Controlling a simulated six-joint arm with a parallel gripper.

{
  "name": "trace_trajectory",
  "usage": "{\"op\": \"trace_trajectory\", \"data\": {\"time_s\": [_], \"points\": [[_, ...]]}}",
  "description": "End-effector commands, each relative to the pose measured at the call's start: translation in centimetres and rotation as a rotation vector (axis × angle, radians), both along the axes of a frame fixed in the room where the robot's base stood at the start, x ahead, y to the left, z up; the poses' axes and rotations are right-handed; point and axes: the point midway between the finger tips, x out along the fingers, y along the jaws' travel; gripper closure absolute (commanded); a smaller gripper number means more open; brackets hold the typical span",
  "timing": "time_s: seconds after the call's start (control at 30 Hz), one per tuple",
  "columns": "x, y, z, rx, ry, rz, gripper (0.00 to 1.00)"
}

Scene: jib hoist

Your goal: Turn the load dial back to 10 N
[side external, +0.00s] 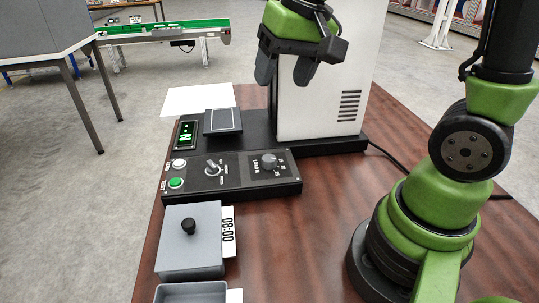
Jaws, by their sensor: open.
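The load dial (269,162) is a dark round knob with a ring of small marks, at the right end of the black control panel (230,185). The marks are too small to read, so its setting cannot be told. My gripper (284,76) hangs above and behind the panel, in front of the white housing. Its two dark fingers point down, apart and empty. It is well clear of the dial.
A silver-pointer switch (212,168), a white button (179,164) and a green button (176,183) share the panel. A small green-lit display (187,136) and a square plate (222,121) stand behind. A grey lidded box (190,240) is in front. The white housing (345,60) rises behind.

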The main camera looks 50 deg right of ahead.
Motion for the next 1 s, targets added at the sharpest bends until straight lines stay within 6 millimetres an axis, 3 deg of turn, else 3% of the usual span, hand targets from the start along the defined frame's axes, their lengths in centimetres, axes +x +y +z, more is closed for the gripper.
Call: {"op": "trace_trajectory", "data": {"time_s": [0.1, 0.3, 0.67, 1.0], "points": [[2.6, -1.7, -3.7, -0.004, 0.105, -0.034, 0.38], [4.9, -3.8, -9.1, -0.006, 0.225, -0.071, 0.38], [5.5, -4.5, -13.3, -0.005, 0.275, -0.083, 0.38], [5.6, -4.2, -19.4, -0.005, 0.275, -0.082, 0.38]]}}
